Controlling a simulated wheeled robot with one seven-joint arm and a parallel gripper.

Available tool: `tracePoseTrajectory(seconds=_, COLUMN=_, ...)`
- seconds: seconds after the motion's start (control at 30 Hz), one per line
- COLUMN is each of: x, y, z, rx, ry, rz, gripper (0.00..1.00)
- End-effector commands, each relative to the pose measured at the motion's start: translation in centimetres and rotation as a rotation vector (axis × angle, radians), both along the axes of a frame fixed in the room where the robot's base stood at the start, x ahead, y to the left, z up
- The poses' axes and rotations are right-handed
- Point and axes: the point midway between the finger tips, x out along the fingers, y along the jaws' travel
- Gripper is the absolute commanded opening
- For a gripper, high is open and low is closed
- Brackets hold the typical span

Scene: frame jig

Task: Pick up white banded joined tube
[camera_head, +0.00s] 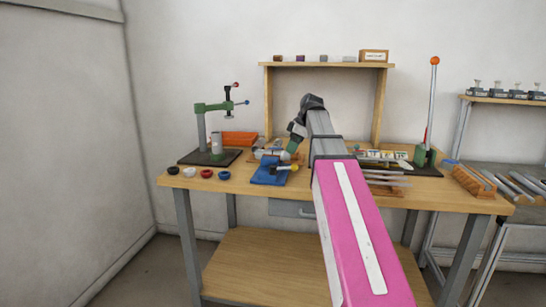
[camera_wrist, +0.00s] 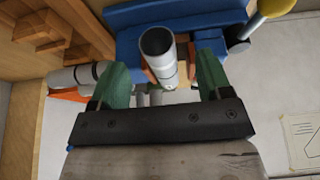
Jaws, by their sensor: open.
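In the wrist view a pale tube (camera_wrist: 158,58) stands with its dark open end toward the camera. It is between the two green fingers of my gripper (camera_wrist: 163,66), with a gap on each side. My gripper is open and holds nothing. A blue fixture (camera_wrist: 125,17) is behind the tube; the tube's lower end is partly hidden. Another white and grey tube (camera_wrist: 78,78) lies beyond the left finger. I cannot tell for sure which is the banded joined one. In the head view my gripper (camera_head: 293,142) is over the bench beside the blue fixture (camera_head: 268,173).
A yellow-knobbed lever (camera_wrist: 256,18) is close to the right finger. A wooden rack (camera_wrist: 55,30) is at upper left. On the bench stand a green press (camera_head: 216,135), several coloured rings (camera_head: 207,174) and an orange-knobbed lever (camera_head: 431,100).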

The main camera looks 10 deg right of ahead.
Motion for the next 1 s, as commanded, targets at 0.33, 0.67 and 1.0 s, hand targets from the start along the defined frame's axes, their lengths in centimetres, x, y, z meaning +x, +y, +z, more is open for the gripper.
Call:
tracePoseTrajectory(seconds=0.33, x=0.7, y=1.3, z=-3.9, rx=-0.001, ry=0.001, rz=0.000, gripper=0.72)
tracePoseTrajectory(seconds=0.67, x=0.7, y=1.3, z=-4.0, rx=0.000, ry=0.000, rz=0.000, gripper=0.39)
tracePoseTrajectory(seconds=1.0, x=0.7, y=1.4, z=-3.9, rx=0.000, ry=0.000, rz=0.000, gripper=0.04)
